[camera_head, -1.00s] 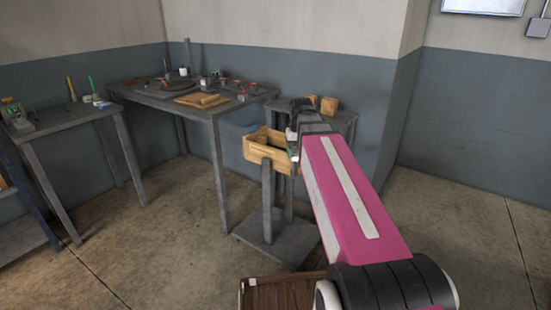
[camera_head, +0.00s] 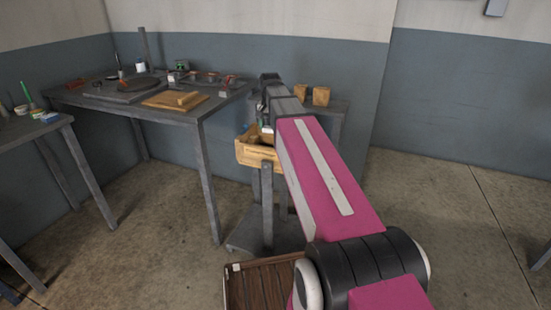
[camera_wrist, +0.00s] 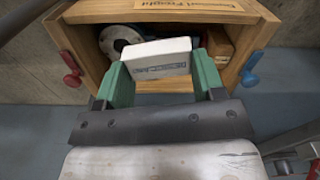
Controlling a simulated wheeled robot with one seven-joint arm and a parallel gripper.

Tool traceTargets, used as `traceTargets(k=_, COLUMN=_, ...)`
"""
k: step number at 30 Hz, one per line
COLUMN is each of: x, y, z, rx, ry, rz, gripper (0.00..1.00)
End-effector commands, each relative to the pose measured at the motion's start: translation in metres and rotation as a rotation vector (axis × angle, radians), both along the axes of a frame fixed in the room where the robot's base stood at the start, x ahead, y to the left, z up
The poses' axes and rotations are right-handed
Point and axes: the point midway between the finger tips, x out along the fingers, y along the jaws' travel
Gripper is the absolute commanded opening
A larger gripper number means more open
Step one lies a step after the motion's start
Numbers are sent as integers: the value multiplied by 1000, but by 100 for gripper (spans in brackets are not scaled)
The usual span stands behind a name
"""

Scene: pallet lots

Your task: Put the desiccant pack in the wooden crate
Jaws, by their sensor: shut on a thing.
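The desiccant pack (camera_wrist: 158,58) is a small white block with a printed label in the wrist view. My gripper (camera_wrist: 160,75) is shut on it with its two green fingers, one at each side. The wooden crate (camera_wrist: 180,12) is behind and below the pack, with a label on its wall. The pack appears over the crate's opening; I cannot tell its exact height. In the head view the crate (camera_head: 258,156) stands on a post stand, its right part hidden by my arm.
The crate holds a white-faced roll (camera_wrist: 117,40) and a small brown box (camera_wrist: 219,46). Two tan blocks (camera_head: 312,95) sit on a stand behind.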

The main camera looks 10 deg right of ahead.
Motion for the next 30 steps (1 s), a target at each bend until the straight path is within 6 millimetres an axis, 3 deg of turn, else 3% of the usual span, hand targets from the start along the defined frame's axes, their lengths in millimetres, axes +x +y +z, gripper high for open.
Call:
traceTargets(k=1, x=16, y=0, z=1, rx=0, ry=0, rz=-46, gripper=40)
traceTargets(k=3, x=26, y=0, z=2, rx=0, ry=0, rz=-106, gripper=40)
traceTargets(k=10, x=37, y=0, z=-9, rx=-1, ry=1, rz=-185, gripper=40)
traceTargets(k=24, x=36, y=0, z=-102, rx=0, ry=3, rz=-183, gripper=40)
traceTargets(k=30, x=36, y=0, z=-131, rx=0, ry=1, rz=-182, gripper=40)
